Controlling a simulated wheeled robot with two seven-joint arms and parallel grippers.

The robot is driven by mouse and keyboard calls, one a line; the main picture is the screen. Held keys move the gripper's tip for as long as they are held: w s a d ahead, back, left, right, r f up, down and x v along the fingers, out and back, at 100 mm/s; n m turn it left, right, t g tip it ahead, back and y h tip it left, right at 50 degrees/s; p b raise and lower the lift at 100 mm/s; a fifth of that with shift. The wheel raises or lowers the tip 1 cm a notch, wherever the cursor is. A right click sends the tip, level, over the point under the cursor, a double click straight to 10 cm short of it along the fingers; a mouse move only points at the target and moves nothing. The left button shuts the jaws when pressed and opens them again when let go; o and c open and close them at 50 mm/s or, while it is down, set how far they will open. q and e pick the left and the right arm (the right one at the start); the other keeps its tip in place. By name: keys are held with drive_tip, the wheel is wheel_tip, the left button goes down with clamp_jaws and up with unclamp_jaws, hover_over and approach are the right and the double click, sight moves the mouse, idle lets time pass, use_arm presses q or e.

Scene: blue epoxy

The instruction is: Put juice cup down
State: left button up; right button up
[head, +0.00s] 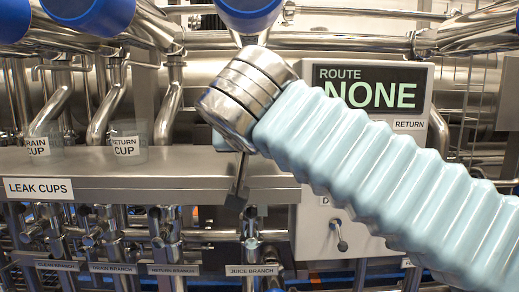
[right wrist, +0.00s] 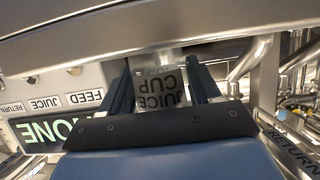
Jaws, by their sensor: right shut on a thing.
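The juice cup (right wrist: 161,88) is a clear cup with a dark "JUICE CUP" label, upside down in the right wrist view. It sits between the two dark fingers of my right gripper (right wrist: 162,76), which is shut on it. The wrist is over the right part of the steel shelf (head: 105,172) marked "LEAK CUPS". I cannot tell whether the cup touches the shelf. My left gripper is not in view.
On the shelf's left stand the drain cup (head: 42,146) and the return cup (head: 128,148). Steel pipes run behind and below. A control box (head: 372,85) reading "ROUTE NONE" is behind my right arm. The shelf looks bare just right of the return cup.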

drive_tip(key=shift+s+a+r, duration=0.1)
drive_tip(key=shift+s+a, duration=0.05)
drive_tip(key=shift+s, duration=0.05)
drive_tip(key=o, duration=1.1)
drive_tip(key=v, duration=1.2)
